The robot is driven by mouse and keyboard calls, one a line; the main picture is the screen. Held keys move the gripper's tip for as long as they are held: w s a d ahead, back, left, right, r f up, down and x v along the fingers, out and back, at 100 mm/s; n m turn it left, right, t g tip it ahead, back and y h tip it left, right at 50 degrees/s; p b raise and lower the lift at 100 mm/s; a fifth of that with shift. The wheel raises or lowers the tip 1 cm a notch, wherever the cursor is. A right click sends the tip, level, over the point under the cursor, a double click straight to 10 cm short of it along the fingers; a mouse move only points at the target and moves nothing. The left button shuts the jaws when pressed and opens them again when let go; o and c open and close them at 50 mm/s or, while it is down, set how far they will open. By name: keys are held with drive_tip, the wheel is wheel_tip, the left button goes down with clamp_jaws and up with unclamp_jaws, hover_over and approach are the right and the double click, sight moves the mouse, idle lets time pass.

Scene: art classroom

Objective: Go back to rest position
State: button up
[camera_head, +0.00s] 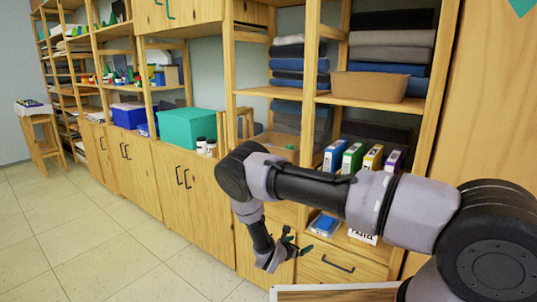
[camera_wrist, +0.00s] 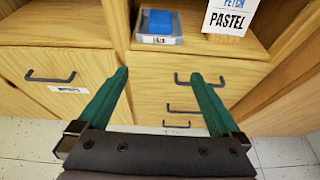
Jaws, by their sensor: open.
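My gripper (camera_head: 297,242) hangs at the end of my bent arm, low in front of the wooden shelf unit in the head view. In the wrist view my gripper (camera_wrist: 160,74) has its two green fingers wide apart with nothing between them. Beyond the fingertips, a blue block (camera_wrist: 157,20) sits in a small grey labelled tray (camera_wrist: 158,39) in an open compartment. A white card (camera_wrist: 228,18) reading "PASTEL" stands to its right. My forearm hides part of the shelf unit in the head view.
Drawers with dark handles (camera_wrist: 196,79) lie below the compartment, close to my fingers. Colored boxes (camera_head: 352,158) and a cardboard bin (camera_head: 371,86) stand on higher shelves. A teal box (camera_head: 188,128) sits on the cabinet top. The tiled floor (camera_head: 110,255) at left is clear.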

drive_tip(key=w+d+r+m+g+h, duration=0.1)
drive_tip(key=d+r+m+g, duration=0.3)
drive_tip(key=r, duration=0.6)
drive_tip(key=w+d+r+m+g+h, duration=0.1)
drive_tip(key=r+m, duration=0.5)
drive_tip(key=r, duration=0.3)
drive_tip(key=s+d+r+m+g+y, duration=0.1)
drive_tip(key=s+d+r+m, duration=0.15)
drive_tip(key=r, duration=0.35)
drive_tip(key=s+d+r+m+g+y, duration=0.1)
drive_tip(key=s+d+r+m, duration=0.1)
drive_tip(key=r+m, duration=0.3)
drive_tip(key=s+d+r+m+g+y, duration=0.1)
drive_tip(key=s+d+r+m+g, duration=0.1)
drive_tip(key=r, duration=0.5)
drive_tip(key=s+d+r+m+t+y, duration=0.1)
drive_tip(key=s+r+m+t+y, duration=0.4)
drive_tip(key=s+r, duration=1.9)
drive_tip(key=shift+s+r+m+y, duration=0.35)
drive_tip(key=shift+s+m+y, duration=1.3)
drive_tip(key=shift+m, duration=2.5)
drive_tip(key=shift+w+y, duration=0.35)
